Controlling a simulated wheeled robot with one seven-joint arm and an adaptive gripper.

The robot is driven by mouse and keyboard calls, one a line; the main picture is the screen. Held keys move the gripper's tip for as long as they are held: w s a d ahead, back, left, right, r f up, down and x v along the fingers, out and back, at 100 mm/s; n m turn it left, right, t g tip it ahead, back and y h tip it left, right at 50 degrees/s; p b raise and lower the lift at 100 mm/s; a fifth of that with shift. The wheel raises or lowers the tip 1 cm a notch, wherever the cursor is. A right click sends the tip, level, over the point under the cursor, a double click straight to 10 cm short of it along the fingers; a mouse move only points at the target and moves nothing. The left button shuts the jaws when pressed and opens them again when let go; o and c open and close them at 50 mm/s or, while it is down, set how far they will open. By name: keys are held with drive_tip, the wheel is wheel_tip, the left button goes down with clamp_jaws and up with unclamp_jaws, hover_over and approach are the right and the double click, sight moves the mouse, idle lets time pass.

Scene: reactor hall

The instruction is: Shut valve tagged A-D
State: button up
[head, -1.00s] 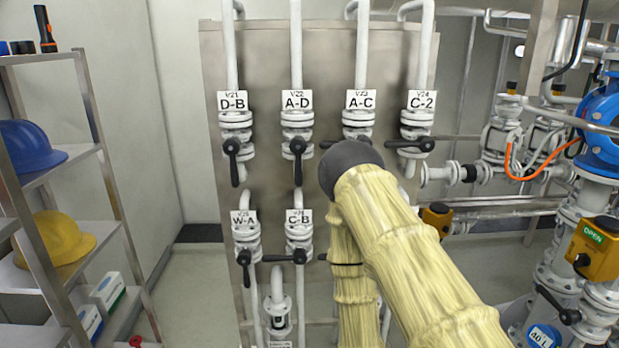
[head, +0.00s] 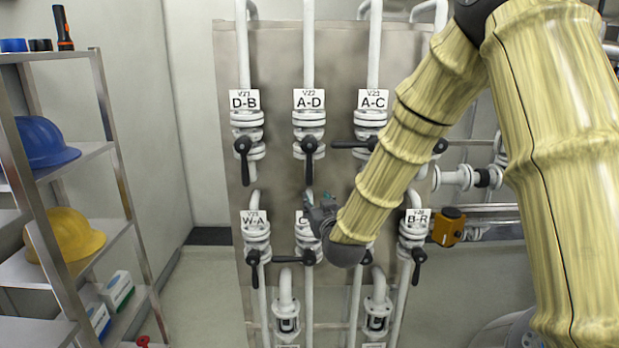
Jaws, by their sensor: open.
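The valve tagged A-D (head: 309,122) is on the upper row of the panel, under its white tag (head: 309,99). Its black lever (head: 309,150) points straight down, in line with its vertical pipe. My gripper (head: 318,200) is just below that lever, in front of the lower row, with a gap between them. It is open and looks empty, small in the view. It partly hides the lower valve (head: 303,240) whose tag shows only a C.
Valve D-B (head: 246,120) is left of A-D, lever down. Valve A-C (head: 370,118) is to the right, its lever sideways. My arm covers the panel's right side. A shelf rack (head: 100,150) with helmets stands at left.

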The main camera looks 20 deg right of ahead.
sight(310, 176)
drive_tip(key=shift+t, duration=0.4)
drive_tip(key=w+r+p, duration=0.1)
drive_tip(key=w, duration=0.3)
drive_tip(key=w+d+r+p, duration=0.1)
drive_tip(key=w, duration=0.2)
drive_tip(key=w+r+p, duration=0.1)
drive_tip(key=w+r, duration=0.1)
drive_tip(key=w, duration=0.2)
drive_tip(key=shift+w+d+p, duration=0.15)
drive_tip(key=shift+w+p, duration=0.15)
drive_tip(key=shift+p, duration=0.1)
drive_tip(key=shift+f, duration=0.1)
clamp_jaws()
